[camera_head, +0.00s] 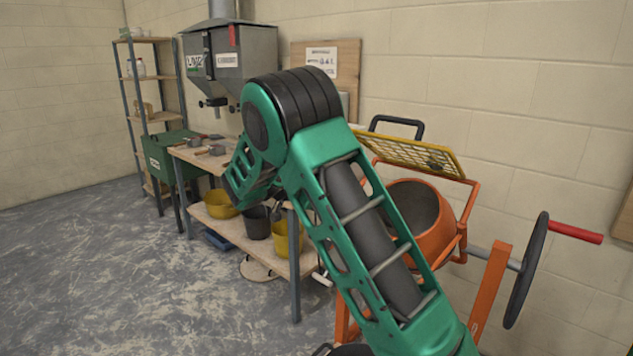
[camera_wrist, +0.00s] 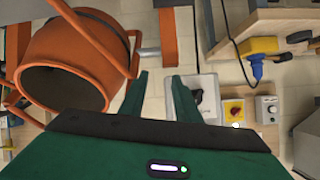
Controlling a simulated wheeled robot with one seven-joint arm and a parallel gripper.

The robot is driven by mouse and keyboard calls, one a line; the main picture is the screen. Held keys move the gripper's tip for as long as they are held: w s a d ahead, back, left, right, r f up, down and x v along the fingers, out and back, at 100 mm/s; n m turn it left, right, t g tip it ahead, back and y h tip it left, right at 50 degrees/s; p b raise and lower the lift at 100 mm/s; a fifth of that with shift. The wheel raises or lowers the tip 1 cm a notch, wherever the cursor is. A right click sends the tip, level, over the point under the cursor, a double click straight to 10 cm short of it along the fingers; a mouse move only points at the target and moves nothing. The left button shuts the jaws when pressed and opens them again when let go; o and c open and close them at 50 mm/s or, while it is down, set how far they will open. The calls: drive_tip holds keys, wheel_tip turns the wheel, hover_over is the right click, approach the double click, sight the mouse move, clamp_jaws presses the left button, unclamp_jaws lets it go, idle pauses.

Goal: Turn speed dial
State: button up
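A small light-grey box with a round dial (camera_wrist: 270,109) is on the wall at the right in the wrist view; it looks like the speed dial. Left of it is a yellow plate with a red button (camera_wrist: 234,111), and then a grey box with a black knob (camera_wrist: 196,94). My gripper (camera_wrist: 160,78) has its two green fingers apart, with nothing between them. The fingers point up the picture, left of these controls and apart from the dial. In the head view my arm hides the controls, and I cannot make out my fingertips there.
The orange mixer (camera_head: 435,222) with a raised yellow grate (camera_head: 411,152) and a handwheel (camera_head: 526,270) stands right of my arm. A workbench (camera_head: 296,262) with tubs and a grey hopper (camera_head: 232,55) stand behind.

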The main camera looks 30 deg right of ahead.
drive_tip(key=w+a+r+m+t+h, duration=0.2)
drive_tip(key=w+a+m+h, duration=0.3)
drive_tip(key=w+h, duration=0.15)
drive_tip(key=f+x, duration=0.1)
drive_tip(key=x, duration=0.9)
drive_tip(key=shift+w+d+y, duration=0.2)
drive_tip(key=shift+w+y, duration=0.2)
drive_tip(key=shift+y, duration=0.05)
drive_tip(key=shift+c, duration=0.3)
clamp_jaws()
